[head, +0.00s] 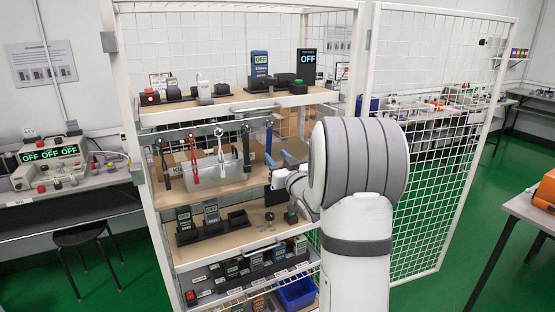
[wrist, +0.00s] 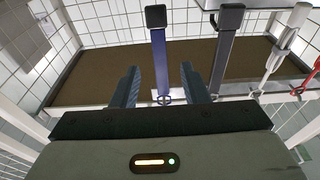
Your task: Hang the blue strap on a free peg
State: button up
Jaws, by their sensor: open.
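The blue strap (head: 268,140) hangs at the right end of the rail inside the cage shelf, with a dark block at its lower end. In the wrist view the blue strap (wrist: 160,62) lies between the two spread fingers of my gripper (wrist: 160,80), with its ring near the rail. No firm contact shows. In the head view my gripper (head: 283,172) is just below and right of the strap, partly hidden by my arm. A free peg cannot be made out clearly.
A grey strap (head: 245,145) hangs close beside the blue one, also in the wrist view (wrist: 228,50). A white strap (head: 219,142), a red strap (head: 193,160) and a black strap (head: 164,160) hang farther left. A clear bin (head: 232,170) stands below. The mesh door (head: 440,150) is at right.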

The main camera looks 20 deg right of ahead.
jog(key=shift+s, duration=0.1)
jog(key=s+a+f+g+p, duration=0.1)
jog(key=s+a+g, duration=0.5)
jog(key=s, duration=0.6)
jog(key=s+a+f+g+p, duration=0.1)
jog(key=s+a+g+p, duration=0.2)
jog(key=s, duration=0.9)
jog(key=s+a+f+g+p, duration=0.2)
jog(key=s+a+g, duration=0.6)
jog(key=s+a, duration=0.2)
jog(key=shift+s+g+h+p, duration=0.3)
jog(key=shift+s+h+p, duration=0.1)
jog(key=shift+s, duration=0.55)
jog(key=shift+c, duration=0.5)
